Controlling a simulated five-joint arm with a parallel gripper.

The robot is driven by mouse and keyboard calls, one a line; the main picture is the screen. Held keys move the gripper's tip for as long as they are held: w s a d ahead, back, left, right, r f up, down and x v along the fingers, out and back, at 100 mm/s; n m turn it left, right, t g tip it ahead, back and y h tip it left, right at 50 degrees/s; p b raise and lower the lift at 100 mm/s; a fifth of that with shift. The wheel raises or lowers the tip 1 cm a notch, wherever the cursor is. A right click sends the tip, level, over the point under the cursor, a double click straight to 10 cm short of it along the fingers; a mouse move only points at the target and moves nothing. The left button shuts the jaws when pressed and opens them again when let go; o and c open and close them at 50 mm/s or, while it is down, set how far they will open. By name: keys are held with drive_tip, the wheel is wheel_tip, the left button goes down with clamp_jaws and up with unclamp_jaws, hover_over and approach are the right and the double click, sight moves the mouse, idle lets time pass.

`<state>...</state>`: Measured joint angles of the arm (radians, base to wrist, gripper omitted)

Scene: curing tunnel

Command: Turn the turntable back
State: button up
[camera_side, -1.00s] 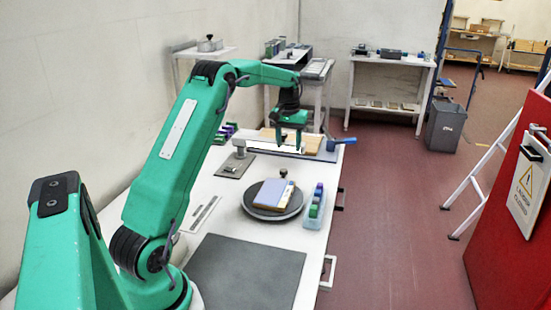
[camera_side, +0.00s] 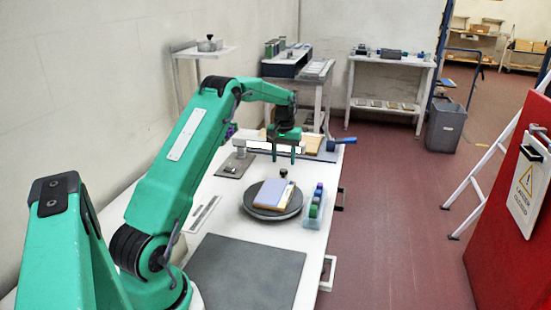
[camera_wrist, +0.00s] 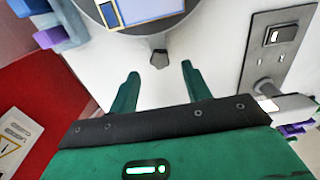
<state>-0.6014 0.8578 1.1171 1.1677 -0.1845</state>
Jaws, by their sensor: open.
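The turntable (camera_side: 262,213) is a dark grey round disc on the white bench. A flat pale blue and cream panel (camera_side: 271,193) lies on it. A small dark knob (camera_side: 283,173) stands at its far edge. In the wrist view, the turntable's rim (camera_wrist: 173,22) is at the top, with the knob (camera_wrist: 159,59) projecting from it. My green gripper (camera_side: 283,158) is open and empty, above and slightly beyond the knob. In the wrist view, the knob appears just ahead of and between my fingertips (camera_wrist: 160,72); I see no contact.
A rack of coloured blocks (camera_side: 315,206) stands close to the turntable's right. A grey switch plate (camera_side: 235,166) is to its left. Behind are a blue-handled lever (camera_side: 341,141) and wooden pieces (camera_side: 313,142). A dark mat (camera_side: 245,275) lies clear in front.

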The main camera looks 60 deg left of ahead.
sight(283, 170)
drive_tip(key=shift+f, duration=2.05)
clamp_jaws()
